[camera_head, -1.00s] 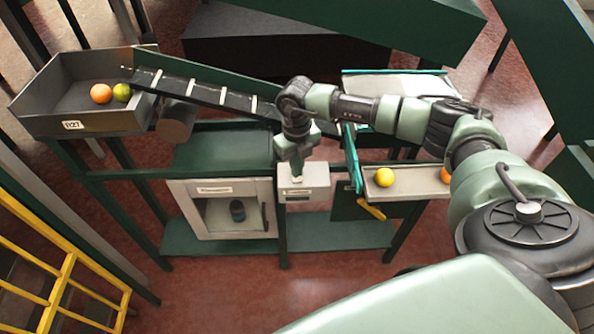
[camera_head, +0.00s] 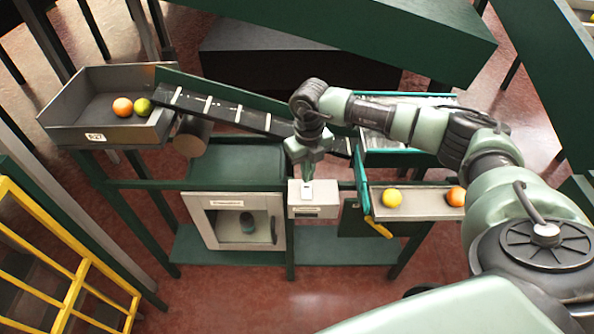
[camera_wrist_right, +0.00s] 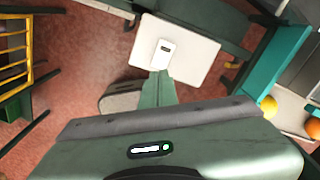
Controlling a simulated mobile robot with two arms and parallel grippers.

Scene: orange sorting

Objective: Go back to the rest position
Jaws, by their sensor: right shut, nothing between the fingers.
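My right gripper (camera_head: 308,176) is shut and empty, pointing down just above the white box (camera_head: 328,197) with a small button panel. In the right wrist view the shut fingertips (camera_wrist_right: 158,74) show close to the box's top (camera_wrist_right: 195,55) and its panel; whether they touch cannot be told. My left gripper is not in view. A yellow fruit (camera_head: 392,198) and an orange (camera_head: 456,196) sit on the right-hand tray (camera_head: 423,211). Another orange (camera_head: 122,107) and a green fruit (camera_head: 143,107) lie in the grey bin (camera_head: 60,119) at the left.
A dark sloping chute (camera_head: 222,113) runs from the bin toward my right arm. A white-framed cabinet (camera_head: 200,215) stands left of the box. A teal gate (camera_head: 361,180) stands close at the box's right. A yellow rack (camera_head: 75,285) is at lower left. Red floor (camera_head: 240,300) is open in front.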

